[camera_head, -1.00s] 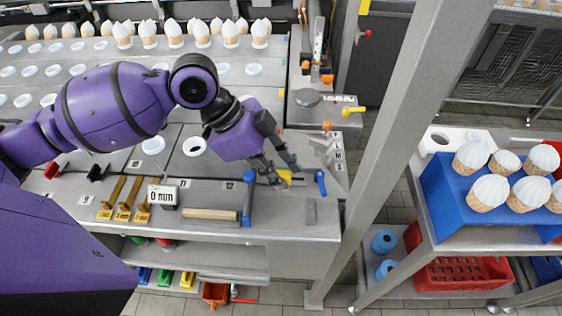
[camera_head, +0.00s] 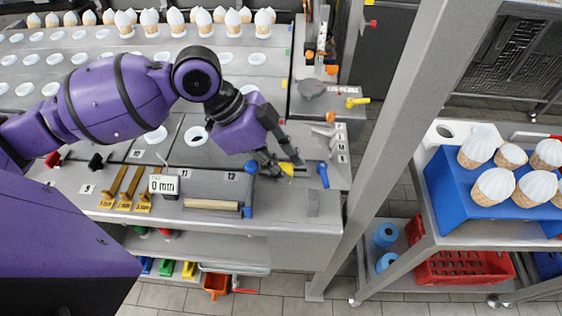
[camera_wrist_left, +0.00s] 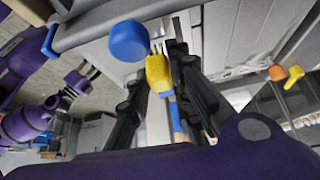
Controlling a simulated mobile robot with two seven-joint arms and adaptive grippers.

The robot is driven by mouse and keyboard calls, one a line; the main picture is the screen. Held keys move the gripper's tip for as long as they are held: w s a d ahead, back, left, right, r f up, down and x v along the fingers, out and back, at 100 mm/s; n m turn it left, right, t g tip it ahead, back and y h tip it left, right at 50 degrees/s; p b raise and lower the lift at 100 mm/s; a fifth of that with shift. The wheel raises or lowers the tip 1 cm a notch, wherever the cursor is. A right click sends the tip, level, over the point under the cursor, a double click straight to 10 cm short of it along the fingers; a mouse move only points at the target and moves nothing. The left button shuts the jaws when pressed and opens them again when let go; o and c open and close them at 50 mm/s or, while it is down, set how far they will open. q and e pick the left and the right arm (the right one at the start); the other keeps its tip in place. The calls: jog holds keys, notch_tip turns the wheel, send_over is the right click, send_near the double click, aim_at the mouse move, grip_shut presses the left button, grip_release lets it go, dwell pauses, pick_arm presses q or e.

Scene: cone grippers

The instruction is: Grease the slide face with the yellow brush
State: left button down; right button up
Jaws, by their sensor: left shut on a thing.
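My left gripper (camera_head: 283,168) is over the front right part of the steel bench. It is shut on the yellow brush (camera_head: 288,168), of which only a small yellow part shows in the head view. In the left wrist view the yellow piece (camera_wrist_left: 158,73) sits between the dark fingers, with pale prongs or bristles above it. A blue round knob (camera_wrist_left: 129,40) is beside it there. Which surface is the slide face, and whether the brush touches it, I cannot tell. My right gripper is not in view.
Blue handles stand left (camera_head: 250,167) and right (camera_head: 323,174) of the gripper. A 0 mm display (camera_head: 163,185) and yellow-brown gauges (camera_head: 129,187) lie to the left. A steel post (camera_head: 385,140) rises on the right. Cones (camera_head: 492,186) stand on a blue rack.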

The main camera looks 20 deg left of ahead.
pick_arm(q)
jog(key=shift+f, duration=0.7)
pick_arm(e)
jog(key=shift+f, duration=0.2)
